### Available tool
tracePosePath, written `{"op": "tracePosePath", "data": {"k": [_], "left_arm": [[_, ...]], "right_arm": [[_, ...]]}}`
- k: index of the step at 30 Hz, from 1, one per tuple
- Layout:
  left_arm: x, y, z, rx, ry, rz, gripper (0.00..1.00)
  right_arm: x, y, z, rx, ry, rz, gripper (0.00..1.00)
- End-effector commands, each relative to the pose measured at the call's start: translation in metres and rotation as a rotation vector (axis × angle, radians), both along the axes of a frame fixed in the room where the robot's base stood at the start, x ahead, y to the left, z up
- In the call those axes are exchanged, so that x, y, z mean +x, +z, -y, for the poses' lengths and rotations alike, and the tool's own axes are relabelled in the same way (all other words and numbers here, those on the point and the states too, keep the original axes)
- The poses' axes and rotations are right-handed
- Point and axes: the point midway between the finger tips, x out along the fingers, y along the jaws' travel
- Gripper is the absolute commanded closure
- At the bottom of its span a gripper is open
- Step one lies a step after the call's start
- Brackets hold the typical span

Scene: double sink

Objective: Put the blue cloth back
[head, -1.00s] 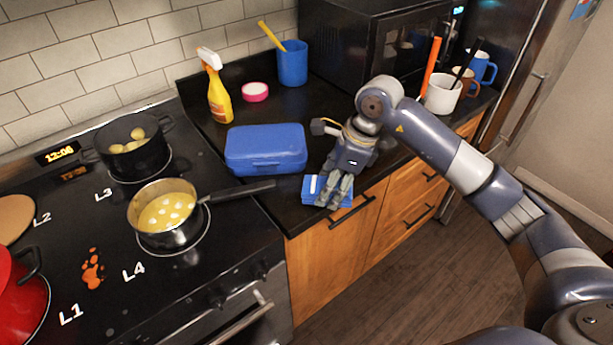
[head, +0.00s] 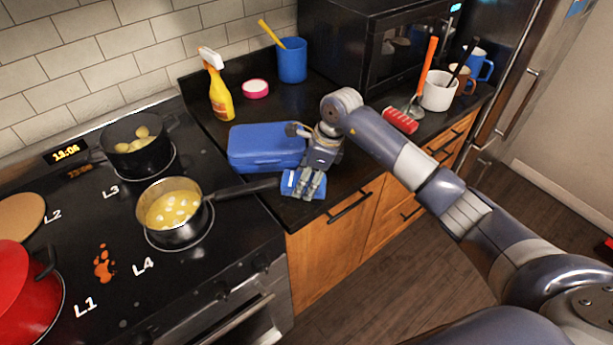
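The blue cloth (head: 289,184), a small folded piece with a pale patch, is at the front edge of the black counter, just in front of the blue box (head: 262,148). My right gripper (head: 306,189) points down with its fingers at the cloth and covers part of it. It appears shut on the cloth, which has moved along with it. Whether the cloth touches the counter is hard to tell. My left gripper is not in view.
A pan of yellow food (head: 172,212) stands on the stove, its handle (head: 247,189) reaching close to the cloth. A spray bottle (head: 220,95) and blue cup (head: 292,62) stand behind. A red brush (head: 401,121) and mugs (head: 438,92) are at right. An orange spill (head: 103,263) marks the stove.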

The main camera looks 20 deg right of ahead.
Motion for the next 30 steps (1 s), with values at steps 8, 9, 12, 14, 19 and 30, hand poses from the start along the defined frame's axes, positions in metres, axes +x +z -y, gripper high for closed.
{"op": "tracePosePath", "data": {"k": [8, 9, 12, 14, 19, 30], "left_arm": [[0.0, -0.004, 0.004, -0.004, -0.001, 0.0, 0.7], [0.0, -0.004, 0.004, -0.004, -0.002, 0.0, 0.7], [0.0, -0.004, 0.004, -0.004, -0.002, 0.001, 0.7], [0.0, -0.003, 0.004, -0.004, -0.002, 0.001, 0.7], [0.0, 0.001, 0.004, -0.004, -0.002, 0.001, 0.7], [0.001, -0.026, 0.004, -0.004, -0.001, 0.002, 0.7]], "right_arm": [[0.0, -0.003, 0.0, 0.0, 0.0, 0.0, 0.37], [0.0, -0.003, 0.0, 0.0, 0.0, 0.0, 0.37], [0.0, -0.003, 0.0, 0.0, 0.0, 0.0, 0.37], [0.0, -0.003, 0.0, 0.0, -0.001, 0.0, 0.37], [0.0, 0.001, 0.0, 0.0, 0.0, -0.001, 0.37], [-0.007, 0.063, 0.02, -0.002, 0.0, 0.007, 0.37]]}}
